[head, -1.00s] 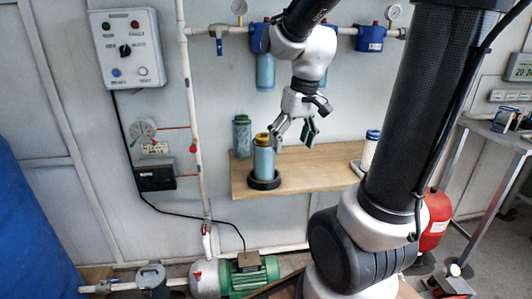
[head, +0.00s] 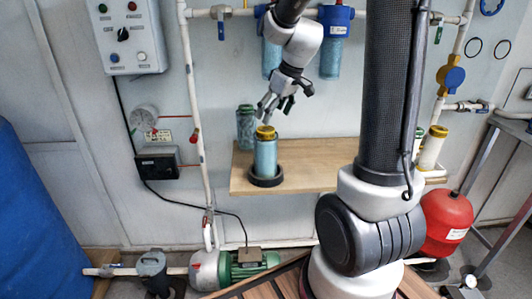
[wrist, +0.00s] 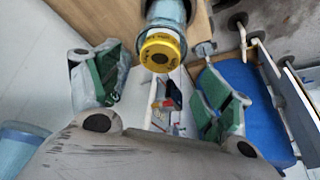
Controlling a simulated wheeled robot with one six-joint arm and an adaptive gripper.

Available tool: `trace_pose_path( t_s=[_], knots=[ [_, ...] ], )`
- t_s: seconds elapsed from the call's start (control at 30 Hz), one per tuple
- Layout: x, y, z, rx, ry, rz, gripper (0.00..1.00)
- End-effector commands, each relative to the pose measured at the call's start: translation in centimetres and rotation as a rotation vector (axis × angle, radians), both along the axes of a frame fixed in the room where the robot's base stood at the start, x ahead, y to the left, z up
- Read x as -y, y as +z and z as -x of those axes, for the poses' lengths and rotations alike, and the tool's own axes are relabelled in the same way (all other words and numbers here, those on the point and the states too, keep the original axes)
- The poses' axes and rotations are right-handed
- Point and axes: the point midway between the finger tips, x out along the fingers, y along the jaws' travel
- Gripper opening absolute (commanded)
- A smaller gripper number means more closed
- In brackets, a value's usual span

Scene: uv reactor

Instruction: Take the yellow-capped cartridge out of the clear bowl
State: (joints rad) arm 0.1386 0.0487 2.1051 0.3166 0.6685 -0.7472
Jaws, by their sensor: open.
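The yellow-capped cartridge (head: 265,133) stands upright in a bluish clear bowl (head: 265,158), which sits in a black ring on the wooden shelf. My gripper (head: 273,106) is just above the yellow cap, tilted, with its fingers apart and empty. In the wrist view the yellow cap (wrist: 161,50) lies ahead of my open gripper (wrist: 160,88), toward the top of the picture, between the lines of the two green-padded fingers. The cap is not between the pads. The cartridge's body is mostly hidden inside the bowl.
A green-capped clear container (head: 245,128) stands close behind and left of the bowl on the wooden shelf (head: 318,178). Blue filter housings (head: 334,40) hang above. A white yellow-capped cartridge (head: 432,149) stands at the right. The shelf right of the bowl is clear.

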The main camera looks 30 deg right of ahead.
Motion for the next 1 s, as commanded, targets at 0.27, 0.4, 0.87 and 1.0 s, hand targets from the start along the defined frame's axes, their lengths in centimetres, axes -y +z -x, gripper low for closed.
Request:
trace_pose_path(
  t_s=[0.27, 0.4, 0.87, 1.0],
  knots=[
    [-0.7, -3.8, -1.6, -0.004, 0.001, 0.0, 0.79],
    [-1.0, -5.2, -2.2, -0.003, -0.001, -0.002, 0.79],
    [-1.0, -5.4, -2.3, 0.0, -0.002, -0.001, 0.42],
    [-1.0, -5.4, -2.3, 0.0, -0.002, -0.001, 0.17]
  ],
)
